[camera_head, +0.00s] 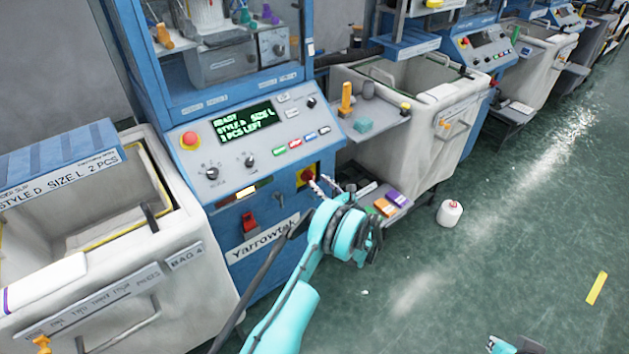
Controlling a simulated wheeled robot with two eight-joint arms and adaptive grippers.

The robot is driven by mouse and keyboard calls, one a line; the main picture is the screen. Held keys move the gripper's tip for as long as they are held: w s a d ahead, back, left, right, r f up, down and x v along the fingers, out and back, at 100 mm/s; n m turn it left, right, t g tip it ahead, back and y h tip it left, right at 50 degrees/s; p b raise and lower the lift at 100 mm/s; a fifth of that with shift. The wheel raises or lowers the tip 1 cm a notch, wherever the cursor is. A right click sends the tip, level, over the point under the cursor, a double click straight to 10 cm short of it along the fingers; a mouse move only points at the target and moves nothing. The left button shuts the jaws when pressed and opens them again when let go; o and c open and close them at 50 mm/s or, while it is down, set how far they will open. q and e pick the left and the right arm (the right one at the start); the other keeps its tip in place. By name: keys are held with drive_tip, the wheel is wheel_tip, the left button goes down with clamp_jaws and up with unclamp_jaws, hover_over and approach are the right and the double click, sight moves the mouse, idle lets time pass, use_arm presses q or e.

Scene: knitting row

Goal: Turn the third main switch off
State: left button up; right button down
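A red switch on a yellow plate (306,175) sits at the lower right of the front panel of the blue knitting machine (250,150). It looks like a main switch, but its position is too small to read. My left gripper (320,183) is just right of and below it, with two pale fingers a little apart and nothing seen between them. I cannot tell whether a finger touches the switch. Part of my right gripper (498,345) shows at the bottom edge; its fingers are unclear.
A red emergency button (190,139) and a lit display (243,122) are on the panel. A red lever (249,222) is lower on the front. Fabric bins (185,265) stand either side. A white cone (449,213) stands on the open green floor (500,250).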

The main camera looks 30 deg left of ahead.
sight(314, 177)
use_arm(q)
drive_tip(key=b+x, duration=0.1)
drive_tip(key=x, duration=0.3)
clamp_jaws()
